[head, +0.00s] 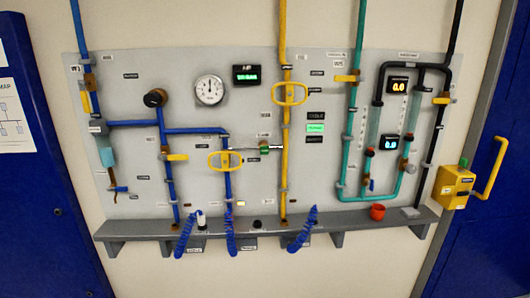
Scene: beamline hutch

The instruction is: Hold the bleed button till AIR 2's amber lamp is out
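Neither of my grippers shows in the head view. A grey panel (210,130) on the wall carries the pipework. A blue pipe (228,185) with a yellow oval handle (225,161) runs down to the ledge. A small yellowish lit spot (241,203) is just right of that pipe's lower end; I cannot tell whether it is the AIR 2 lamp. A dark round knob (257,224) sits on the ledge right of the pipe; I cannot tell whether it is the bleed button.
A grey ledge (350,224) runs below the panel, with coiled blue hoses (302,230) hanging at it. A red cup (377,211) stands on its right part. A yellow box (455,187) is by the blue door (490,225). A round gauge (210,90) is higher up.

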